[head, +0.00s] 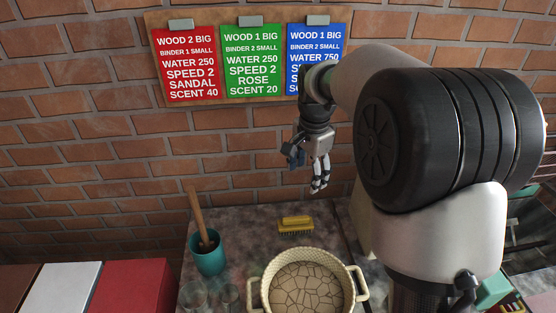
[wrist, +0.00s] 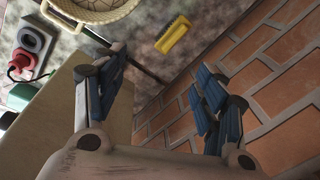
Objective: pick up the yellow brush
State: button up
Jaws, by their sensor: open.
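The yellow brush (head: 295,225) lies on the stone-like counter near the brick wall, behind the round pot, with its dark bristles towards the front. In the wrist view the yellow brush (wrist: 173,35) lies beyond my fingers, near the counter's edge by the wall. My gripper (head: 320,178) hangs in the air above and a little right of the brush, apart from it. In the wrist view my gripper (wrist: 165,85) has its blue-padded fingers spread wide with nothing between them.
A cream pot (head: 262,283) with handles and cracked contents stands in front of the brush. A teal cup (head: 209,257) with a wooden stick stands left, near clear glasses (head: 194,297). Three recipe cards hang on a board (head: 237,95). Counter around the brush is clear.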

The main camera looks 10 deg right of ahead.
aim_at(296, 218)
jog(key=w+f+m+b, duration=0.1)
jog(key=w+f+m, duration=0.1)
jog(key=f, duration=0.7)
jog(key=w+f+m+g+b, duration=0.1)
jog(key=w+f, duration=0.3)
jog(key=f, duration=0.5)
jog(key=w+f+m+b, duration=0.1)
jog(key=w+f+m, duration=0.1)
jog(key=f, duration=0.6)
jog(key=shift+w+d+f+m, duration=0.1)
jog(key=shift+w+f+m, duration=0.25)
jog(key=shift+w, duration=0.2)
jog(key=shift+w+f+b, duration=0.25)
jog(key=shift+f+b, duration=0.3)
jog(key=shift+f, duration=0.95)
jog(key=shift+w+f+b, duration=0.2)
jog(key=shift+f+b, duration=0.3)
jog(key=shift+f, duration=0.95)
jog(key=shift+c, duration=0.2)
jog(key=c, duration=1.2)
jog(key=shift+o, duration=0.2)
notch_tip(296, 218, up, 20)
jog(key=p, duration=0.5)
